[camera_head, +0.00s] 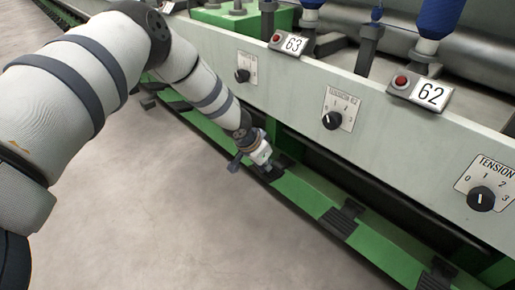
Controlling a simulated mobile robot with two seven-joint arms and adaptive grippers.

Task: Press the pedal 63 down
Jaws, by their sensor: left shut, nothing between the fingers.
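The label 63 (292,44) sits on the top edge of the machine's pale panel, with a red button beside it. Black pedals lie along the green rail at the foot of the machine. One pedal (270,173) is just under my left gripper (264,158) and partly hidden by it; it is the pedal nearest below label 63, but no number shows on it. My left gripper is shut and empty, pointing down at this pedal. I cannot tell whether it touches it or whether the pedal is pressed. My right gripper is out of view.
Other pedals are farther right on the green rail, one in the middle (343,219) and one at the bottom right (437,276). Label 62 (431,92) and tension knobs (332,120) are on the panel. The concrete floor (190,215) in front is clear.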

